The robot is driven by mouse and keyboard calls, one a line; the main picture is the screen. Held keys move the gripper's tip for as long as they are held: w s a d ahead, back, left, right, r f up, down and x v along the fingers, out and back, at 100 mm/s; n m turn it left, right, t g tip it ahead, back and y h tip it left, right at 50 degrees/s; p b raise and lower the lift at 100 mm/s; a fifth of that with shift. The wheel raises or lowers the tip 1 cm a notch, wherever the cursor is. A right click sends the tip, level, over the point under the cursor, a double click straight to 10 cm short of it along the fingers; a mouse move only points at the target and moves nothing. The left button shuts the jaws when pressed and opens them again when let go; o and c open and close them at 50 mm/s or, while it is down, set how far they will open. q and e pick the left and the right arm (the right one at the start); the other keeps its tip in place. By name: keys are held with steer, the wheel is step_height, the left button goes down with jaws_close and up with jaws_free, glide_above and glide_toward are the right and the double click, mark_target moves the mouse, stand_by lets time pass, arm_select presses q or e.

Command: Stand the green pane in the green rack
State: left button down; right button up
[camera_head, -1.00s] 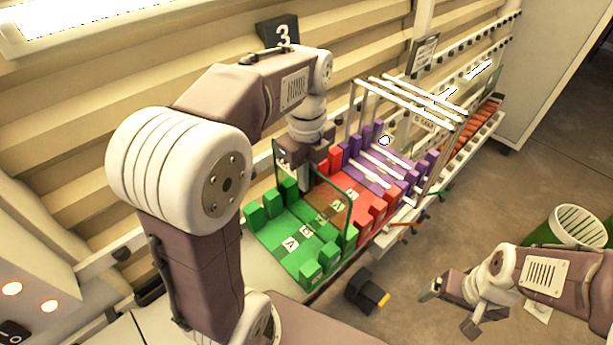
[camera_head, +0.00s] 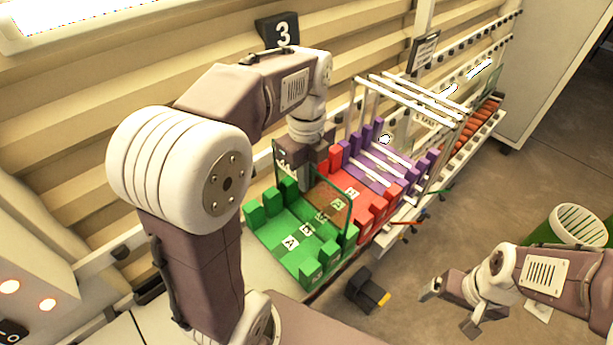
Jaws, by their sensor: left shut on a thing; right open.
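The green pane (camera_head: 335,203), a clear sheet with a dark green rim, is upright over the far end of the green rack (camera_head: 285,262), beside the red rack. My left gripper (camera_head: 306,182) reaches down from above and is shut on the pane near its upper edge. The green rack has rows of green blocks along both long sides, with gaps between them. Whether the pane's lower edge touches the rack I cannot tell. My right gripper (camera_head: 450,308) is open and empty, low at the right, away from the racks.
A red rack (camera_head: 360,197) and a purple rack (camera_head: 376,165) continue the row, with a white rail frame (camera_head: 420,95) over the purple one. A black and yellow object (camera_head: 367,290) is in front of the racks.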

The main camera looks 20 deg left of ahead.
arm_select(q)
steer(key=shift+f, duration=0.3)
steer(key=c, duration=1.5)
jaws_free()
steer(key=shift+s, duration=0.1)
step_height(320, 180, up, 9)
steer(key=shift+r, duration=0.1)
